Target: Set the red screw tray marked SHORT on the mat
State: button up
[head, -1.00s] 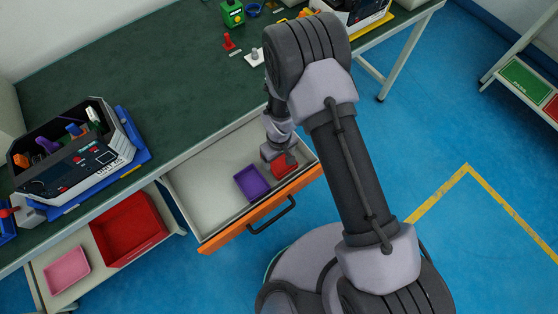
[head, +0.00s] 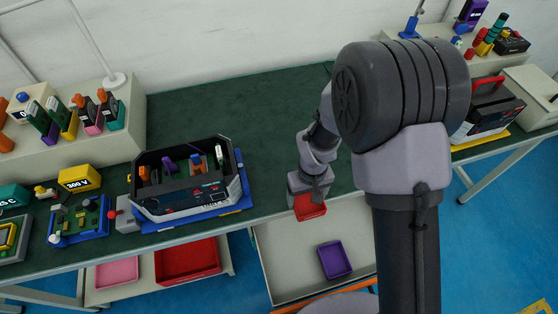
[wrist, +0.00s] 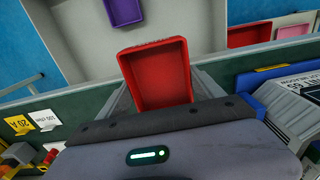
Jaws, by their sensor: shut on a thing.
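The red screw tray (head: 309,206) is in my gripper (head: 308,195) near the front edge of the green bench top. In the wrist view the red tray (wrist: 160,74) is close up between the two fingers, and it looks empty. My gripper is shut on it and holds it near the boundary of the bench and the open drawer. No SHORT marking is legible on it. The green surface of the bench (head: 265,110) may be the mat; I cannot tell a separate mat.
The open drawer (head: 285,265) holds a purple tray (head: 334,260). A black-and-white case (head: 188,195) of parts stands on a blue base left of my gripper. A red bin (head: 187,262) and a pink tray (head: 117,272) sit on the lower shelf. The bench behind my gripper is clear.

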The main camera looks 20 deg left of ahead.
jog(key=w+a, duration=0.2)
jog(key=w, duration=0.1)
jog(key=w+a+f+b, duration=0.1)
jog(key=w+a, duration=0.2)
jog(key=w, duration=0.1)
jog(key=w+a+b, duration=0.1)
jog(key=w+a, duration=0.2)
jog(key=shift+w+a+f, duration=0.1)
jog(key=shift+w+f, duration=0.05)
jog(key=shift+f, duration=0.15)
notch_tip(320, 180, down, 4)
jog(key=shift+r+b, duration=0.2)
jog(key=shift+b, duration=0.5)
jog(key=shift+r, duration=0.15)
jog(key=o, duration=1.5)
